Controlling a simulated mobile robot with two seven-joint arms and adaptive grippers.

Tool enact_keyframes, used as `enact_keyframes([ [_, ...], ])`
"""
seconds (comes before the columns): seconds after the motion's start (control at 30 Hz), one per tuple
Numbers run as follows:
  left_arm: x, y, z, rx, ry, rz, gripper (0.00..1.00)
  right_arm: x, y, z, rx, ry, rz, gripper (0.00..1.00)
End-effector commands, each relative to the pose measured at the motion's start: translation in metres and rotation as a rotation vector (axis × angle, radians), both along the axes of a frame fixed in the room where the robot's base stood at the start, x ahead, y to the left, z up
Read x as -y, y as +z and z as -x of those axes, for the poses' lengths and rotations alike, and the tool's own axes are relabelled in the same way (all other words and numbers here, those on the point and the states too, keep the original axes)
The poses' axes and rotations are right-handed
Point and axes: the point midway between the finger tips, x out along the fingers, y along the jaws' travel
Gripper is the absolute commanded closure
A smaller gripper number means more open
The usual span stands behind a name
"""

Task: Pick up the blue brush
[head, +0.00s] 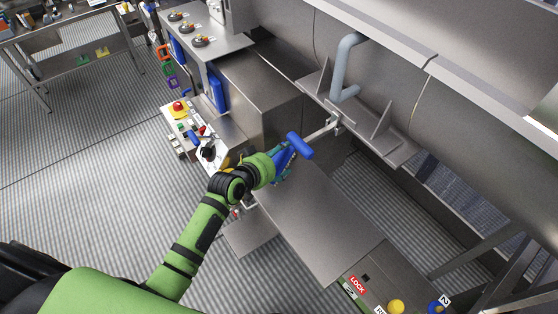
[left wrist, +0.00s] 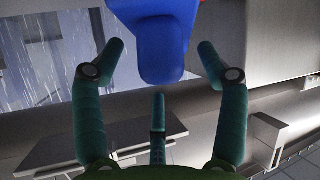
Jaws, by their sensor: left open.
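The blue brush (head: 301,146) shows just beyond my left gripper in the head view, above a grey metal surface. My left gripper (head: 284,162) is at the end of the green arm and reaches to the brush. In the left wrist view the brush (left wrist: 158,45) fills the top middle as a rounded blue block. The teal fingers of the left gripper (left wrist: 160,70) are spread, with the blue end between the tips of the two outer ones. I see no finger closed on it, and contact cannot be told. My right gripper is not in view.
A grey metal box (head: 255,85) and a control panel with a red button (head: 178,107) stand left of the brush. A large steel drum with a bent grey handle (head: 345,68) is at the right. A flat metal plate (head: 318,222) lies below the gripper.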

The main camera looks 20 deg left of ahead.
Motion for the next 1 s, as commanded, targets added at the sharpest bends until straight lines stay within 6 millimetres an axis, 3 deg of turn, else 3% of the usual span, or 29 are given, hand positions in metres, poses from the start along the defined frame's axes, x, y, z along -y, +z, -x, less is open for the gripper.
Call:
enact_keyframes([
  [0.27, 0.001, -0.001, -0.002, 0.0, 0.0, 0.0, 0.26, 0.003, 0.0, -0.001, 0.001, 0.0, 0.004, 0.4],
  [0.4, 0.001, -0.001, -0.001, -0.001, 0.0, 0.0, 0.82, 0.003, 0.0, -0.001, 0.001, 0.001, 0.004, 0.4],
  [0.43, 0.001, -0.002, -0.001, -0.001, 0.0, 0.0, 0.9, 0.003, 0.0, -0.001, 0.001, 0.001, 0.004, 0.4],
  [0.77, 0.001, -0.002, -0.001, -0.004, -0.001, 0.0, 0.9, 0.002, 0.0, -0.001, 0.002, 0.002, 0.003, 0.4],
  [0.87, 0.001, 0.005, -0.001, -0.002, -0.001, 0.001, 0.9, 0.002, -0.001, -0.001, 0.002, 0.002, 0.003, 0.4],
  [1.0, 0.001, 0.031, -0.002, 0.004, -0.001, 0.001, 0.9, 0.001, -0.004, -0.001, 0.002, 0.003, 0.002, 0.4],
])
